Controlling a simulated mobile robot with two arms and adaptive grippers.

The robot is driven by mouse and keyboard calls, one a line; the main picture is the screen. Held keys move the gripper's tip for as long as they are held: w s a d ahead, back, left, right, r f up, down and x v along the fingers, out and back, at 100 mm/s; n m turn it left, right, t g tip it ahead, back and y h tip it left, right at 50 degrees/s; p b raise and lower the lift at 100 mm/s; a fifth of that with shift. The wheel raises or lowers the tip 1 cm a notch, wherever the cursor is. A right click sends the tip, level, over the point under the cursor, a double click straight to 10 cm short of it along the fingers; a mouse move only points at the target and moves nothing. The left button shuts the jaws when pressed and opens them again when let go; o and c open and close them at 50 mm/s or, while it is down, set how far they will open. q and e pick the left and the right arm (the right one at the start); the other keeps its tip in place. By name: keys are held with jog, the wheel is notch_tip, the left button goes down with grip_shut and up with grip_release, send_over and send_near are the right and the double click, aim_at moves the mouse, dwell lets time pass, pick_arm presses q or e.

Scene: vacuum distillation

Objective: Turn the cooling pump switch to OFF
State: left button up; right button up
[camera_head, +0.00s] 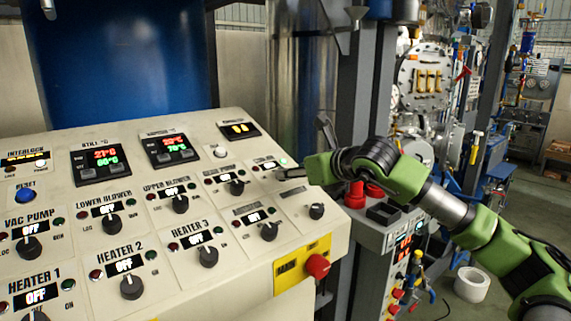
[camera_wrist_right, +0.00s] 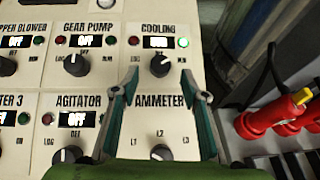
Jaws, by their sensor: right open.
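The cooling switch (camera_wrist_right: 160,65) is a black round knob with a pale pointer under the COOLING label in the right wrist view. Its pointer tilts to the upper right, toward the RUN side. The green lamp (camera_wrist_right: 183,42) beside its display is lit; the display text is too blurred to read surely. My right gripper (camera_wrist_right: 160,78) is open, its two fingertips on either side of and just below the knob, with nothing between them. In the head view the right gripper (camera_head: 289,174) reaches in from the right over the panel and hides most of the cooling knob.
The sloped control panel (camera_head: 225,280) carries several other knobs, including the gear pump knob (camera_wrist_right: 76,65) left of cooling and the ammeter knob (camera_wrist_right: 161,153) below it. A red emergency button (camera_head: 317,266) sits on the front edge. Red parts (camera_wrist_right: 262,122) stand right of the panel.

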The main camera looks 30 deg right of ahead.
jog(key=p+x, duration=0.1)
jog(key=x, duration=0.2)
jog(key=shift+w, duration=0.45)
jog(key=shift+w+f, duration=0.2)
jog(key=shift+f, duration=0.05)
jog(key=shift+s+r, duration=0.1)
jog(key=c, duration=1.1)
pick_arm(q)
jog(key=shift+w+d+r, duration=0.1)
jog(key=shift+w+r, duration=0.95)
jog(key=shift+r, duration=0.05)
